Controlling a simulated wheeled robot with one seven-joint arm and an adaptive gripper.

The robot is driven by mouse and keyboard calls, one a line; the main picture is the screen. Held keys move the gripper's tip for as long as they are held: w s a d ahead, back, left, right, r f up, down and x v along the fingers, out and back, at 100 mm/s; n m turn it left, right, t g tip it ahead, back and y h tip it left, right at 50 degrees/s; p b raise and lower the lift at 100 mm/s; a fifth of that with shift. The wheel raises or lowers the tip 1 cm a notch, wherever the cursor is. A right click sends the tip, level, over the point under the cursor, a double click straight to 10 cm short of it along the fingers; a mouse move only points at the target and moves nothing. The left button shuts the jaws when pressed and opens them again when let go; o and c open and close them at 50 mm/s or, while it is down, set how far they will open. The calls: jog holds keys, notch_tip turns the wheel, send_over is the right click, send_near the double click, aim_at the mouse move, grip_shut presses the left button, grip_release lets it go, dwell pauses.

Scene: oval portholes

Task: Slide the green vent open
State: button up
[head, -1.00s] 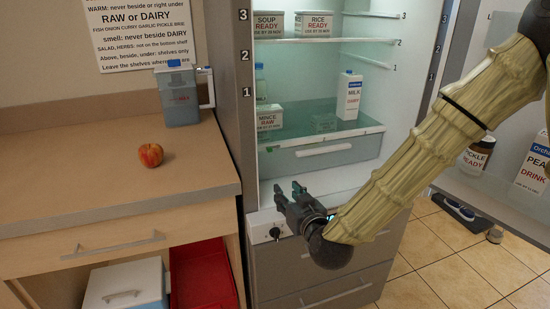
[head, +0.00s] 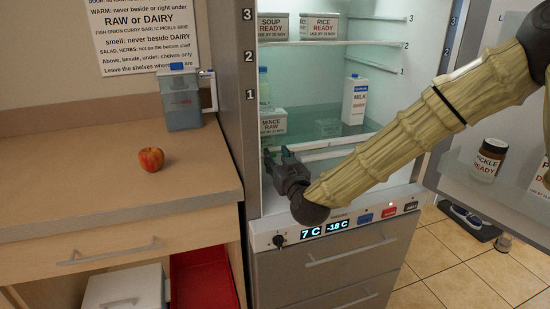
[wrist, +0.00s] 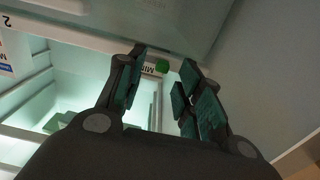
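A small green piece (wrist: 162,66), which looks like the green vent, shows between my fingertips in the wrist view, beside a white label reading "MIN". I cannot tell exactly what it is mounted on. The mince tub (head: 272,124), marked raw, stands at the left of the fridge's lower shelf; the vent does not show in the head view. My gripper (head: 284,163) is at the fridge opening, below and in front of this tub. In the wrist view my gripper (wrist: 164,76) has its fingers apart, with nothing held between them.
A milk carton (head: 354,99) stands right of the mince tub, and a bottle (head: 264,88) behind it. Soup (head: 273,27) and rice (head: 320,27) tubs sit above. The open door (head: 500,195) is at right. A peach (head: 151,159) lies on the counter.

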jog(key=shift+w+a, duration=0.25)
jog(key=shift+w, duration=0.35)
jog(key=shift+c, duration=0.4)
grip_shut()
